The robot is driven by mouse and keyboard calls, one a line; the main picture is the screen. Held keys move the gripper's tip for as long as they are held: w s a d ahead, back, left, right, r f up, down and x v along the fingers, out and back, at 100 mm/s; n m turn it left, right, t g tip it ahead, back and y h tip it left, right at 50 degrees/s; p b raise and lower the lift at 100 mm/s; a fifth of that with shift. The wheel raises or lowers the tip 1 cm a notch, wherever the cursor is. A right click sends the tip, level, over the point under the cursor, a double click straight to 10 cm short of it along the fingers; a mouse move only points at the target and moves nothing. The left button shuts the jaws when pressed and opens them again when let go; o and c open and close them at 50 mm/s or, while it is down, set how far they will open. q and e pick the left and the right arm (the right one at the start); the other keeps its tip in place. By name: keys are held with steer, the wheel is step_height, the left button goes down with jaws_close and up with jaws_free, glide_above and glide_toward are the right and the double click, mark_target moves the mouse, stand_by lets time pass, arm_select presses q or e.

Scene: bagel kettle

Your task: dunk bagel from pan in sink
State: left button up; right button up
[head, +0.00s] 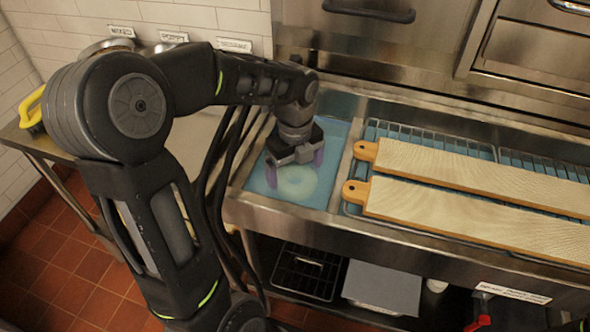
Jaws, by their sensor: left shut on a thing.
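The sink (340,133) is a narrow steel basin filled with blue water, in the middle of the head view. A pale ring-shaped bagel (298,184) is in the water near its front. My left gripper (295,169) points down into the basin from above, with purple fingertips on either side of the bagel. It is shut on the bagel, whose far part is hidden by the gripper. I cannot pick out the pan with certainty. My right gripper is not in view.
Two long wooden boards (470,206) with orange handles lie on wire racks over the water right of the sink. A dark rack tray (306,272) and a grey sheet pan (383,287) are on the shelf below. A steel side table stands at left, with a yellow-handled object (31,110).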

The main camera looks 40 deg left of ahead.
arm_select(q)
steer(key=shift+f, duration=0.7)
stand_by(0.8)
step_height(320, 180, up, 13)
steer(key=p, duration=1)
steer(key=shift+p, duration=0.4)
steer(key=shift+r, duration=0.1)
